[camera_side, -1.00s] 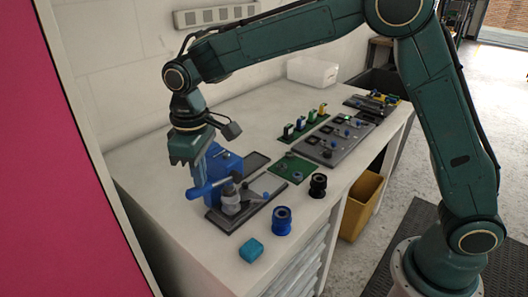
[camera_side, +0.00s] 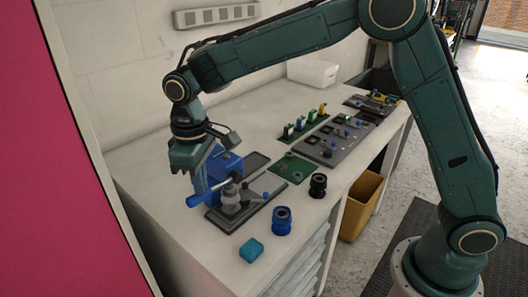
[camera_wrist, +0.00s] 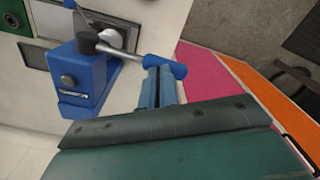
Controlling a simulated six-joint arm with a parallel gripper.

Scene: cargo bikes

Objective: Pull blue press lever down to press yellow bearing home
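The blue press (camera_side: 222,168) stands on a dark base plate near the bench's left end. Its lever has a blue handle (camera_side: 195,201) sticking out toward the front left. My gripper (camera_side: 198,190) points down from above, its fingers at the handle. In the wrist view the blue-grey fingers (camera_wrist: 160,88) are close together and look shut, right against the blue handle (camera_wrist: 178,70); nothing shows between them. They seem to touch the handle from above. The press body (camera_wrist: 85,75) is left of the fingers in that view. I cannot make out a yellow bearing at the press.
A dark blue cylinder (camera_side: 281,221), a black cylinder (camera_side: 318,185) and a teal block (camera_side: 251,250) stand near the front edge. A green board (camera_side: 293,167) and grey fixture plates (camera_side: 336,144) lie to the right. A wall and pink panel (camera_side: 75,160) bound the left.

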